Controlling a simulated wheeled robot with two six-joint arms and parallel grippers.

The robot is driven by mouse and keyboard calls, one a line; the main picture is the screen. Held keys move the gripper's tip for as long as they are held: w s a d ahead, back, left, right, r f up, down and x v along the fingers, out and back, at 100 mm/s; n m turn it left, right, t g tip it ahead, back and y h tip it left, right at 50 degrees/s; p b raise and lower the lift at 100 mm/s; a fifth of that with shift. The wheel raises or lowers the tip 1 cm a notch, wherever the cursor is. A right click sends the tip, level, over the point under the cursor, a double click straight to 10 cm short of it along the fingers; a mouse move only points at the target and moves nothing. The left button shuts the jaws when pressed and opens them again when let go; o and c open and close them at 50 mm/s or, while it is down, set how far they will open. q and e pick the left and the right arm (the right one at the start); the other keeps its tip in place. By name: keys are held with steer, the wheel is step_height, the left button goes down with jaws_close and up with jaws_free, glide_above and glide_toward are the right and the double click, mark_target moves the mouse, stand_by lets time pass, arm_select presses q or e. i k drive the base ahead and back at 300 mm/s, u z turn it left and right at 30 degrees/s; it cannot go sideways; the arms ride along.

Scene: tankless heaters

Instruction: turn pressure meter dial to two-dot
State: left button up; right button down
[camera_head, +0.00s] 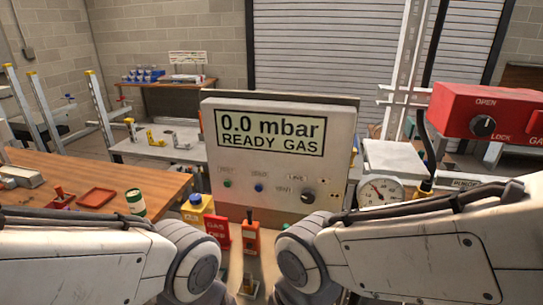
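The pressure meter (345,150) is a pale box facing me, and its screen (270,132) reads "0.0 mbar READY GAS". Its black round dial (308,196) sits at the lower right of the front panel. A green button (227,183) and a blue button (259,188) are left of the dial. Both my arms come in along the bottom, left and right. Neither gripper's fingers can be made out, and nothing touches the dial.
A red box (490,112) with an OPEN/LOCK knob hangs at right. A round gauge (380,192) stands right of the meter. A red sign (217,231), an orange-red object (251,240) and a yellow container (197,208) stand in front. A wooden table (85,180) lies left.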

mark_target(308, 197)
steer(key=z, duration=1.3)
steer(key=k, duration=0.85)
steer(key=u, duration=0.75)
steer(key=i, duration=0.45)
steer(key=z, duration=0.05)
